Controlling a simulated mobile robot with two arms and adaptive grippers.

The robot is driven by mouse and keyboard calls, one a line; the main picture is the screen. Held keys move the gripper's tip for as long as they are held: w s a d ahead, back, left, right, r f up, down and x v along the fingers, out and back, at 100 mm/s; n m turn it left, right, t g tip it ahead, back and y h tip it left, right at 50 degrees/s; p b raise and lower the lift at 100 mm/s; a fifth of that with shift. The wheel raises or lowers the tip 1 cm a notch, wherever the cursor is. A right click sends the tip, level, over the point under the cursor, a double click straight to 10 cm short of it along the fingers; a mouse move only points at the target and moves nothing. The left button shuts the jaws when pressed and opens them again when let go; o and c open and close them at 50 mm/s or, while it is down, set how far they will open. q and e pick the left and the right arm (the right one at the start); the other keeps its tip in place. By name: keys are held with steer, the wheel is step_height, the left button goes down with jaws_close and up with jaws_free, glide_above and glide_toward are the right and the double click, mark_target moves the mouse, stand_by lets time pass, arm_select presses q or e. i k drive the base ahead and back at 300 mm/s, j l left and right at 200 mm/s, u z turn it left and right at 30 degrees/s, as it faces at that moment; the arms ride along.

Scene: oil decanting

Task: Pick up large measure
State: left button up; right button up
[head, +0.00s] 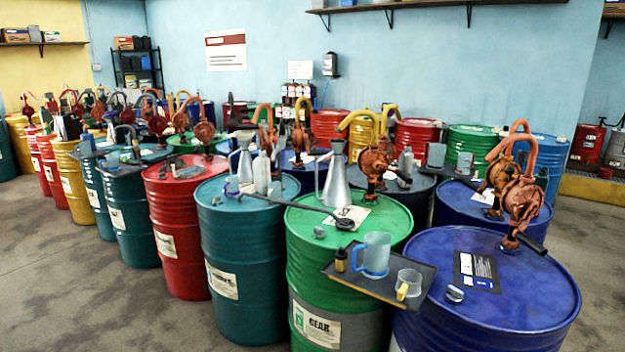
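A translucent blue measuring jug with a handle (376,255), the larger of two measures, stands upright on a small black tray (338,270) at the front, between the green drum and the blue drum. A smaller clear measure with a yellow handle (409,283) stands to its right on the same tray. A silver conical can with a spout (338,183) stands behind on the green drum, and a similar can (245,158) stands on the teal drum. Neither of my grippers shows in the head view.
The green drum (330,270) and blue drum (500,300) flank the tray. Rusty hand pumps (522,200) rise from the drums. Many drums crowd behind; open floor (90,290) is at left.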

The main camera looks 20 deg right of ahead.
mark_target(336, 193)
steer(key=z, duration=2)
steer(key=i+j, duration=0.2)
steer(key=j, duration=0.15)
steer(key=i+j, duration=0.25)
steer(key=i+j+z, duration=0.1)
steer(key=j, duration=0.35)
steer(key=i, duration=0.1)
